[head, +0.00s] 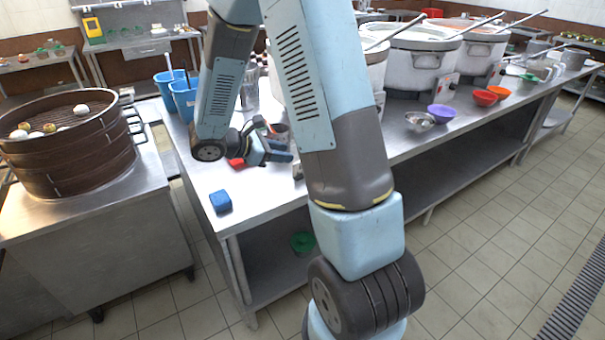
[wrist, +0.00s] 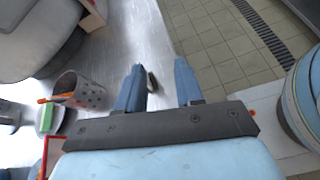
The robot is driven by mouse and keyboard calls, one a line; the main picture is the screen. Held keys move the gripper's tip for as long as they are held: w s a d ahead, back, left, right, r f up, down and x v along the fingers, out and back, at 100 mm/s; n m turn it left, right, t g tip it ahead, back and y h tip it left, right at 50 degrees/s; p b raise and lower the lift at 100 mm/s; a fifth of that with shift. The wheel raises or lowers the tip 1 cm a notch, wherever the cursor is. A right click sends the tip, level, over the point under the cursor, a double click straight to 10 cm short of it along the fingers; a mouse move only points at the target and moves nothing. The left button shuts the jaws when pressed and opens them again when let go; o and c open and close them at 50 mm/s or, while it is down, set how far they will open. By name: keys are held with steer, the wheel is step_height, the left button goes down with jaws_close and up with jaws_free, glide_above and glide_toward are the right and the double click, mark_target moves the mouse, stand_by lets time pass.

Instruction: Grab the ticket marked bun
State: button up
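I cannot make out a ticket marked bun by its lettering in either view. My gripper (head: 279,152) is low over the steel counter, partly beside my own arm link in the head view. In the wrist view my gripper (wrist: 158,82) has its two blue fingers apart, with nothing held. A small dark, thin object (wrist: 152,82) shows between the fingers, near the left one; it stands on the counter by the edge. It may be a ticket holder, but no face or text shows. A small grey-white piece (head: 297,170) shows by the fingertips in the head view.
The counter (head: 200,172) holds a blue block (head: 220,201), blue buckets (head: 183,97), stockpots (head: 420,62) and bowls (head: 441,114). A perforated holder (wrist: 82,90) stands left of my fingers. A bamboo steamer (head: 70,150) is at left. Floor lies beyond the counter edge.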

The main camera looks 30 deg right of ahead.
mark_target(300, 169)
steer(key=w+a+f+n+t, duration=0.1)
steer(key=w+f+n+t, duration=0.1)
steer(key=w+f+n, duration=0.35)
steer(key=shift+m+h, duration=0.4)
steer(key=shift+m, duration=0.35)
steer(key=x, duration=0.5)
steer(key=s+f+x, duration=0.1)
steer(key=x, duration=0.2)
steer(key=shift+s+f, duration=0.1)
steer(key=shift+f, duration=0.05)
steer(key=shift+w+r+x, duration=0.1)
steer(key=shift+w+x, duration=0.05)
steer(key=shift+x, duration=1.2)
steer(key=shift+w+r+x, duration=0.1)
steer(key=shift+w+x, duration=0.05)
steer(key=shift+x, duration=1.2)
jaws_close()
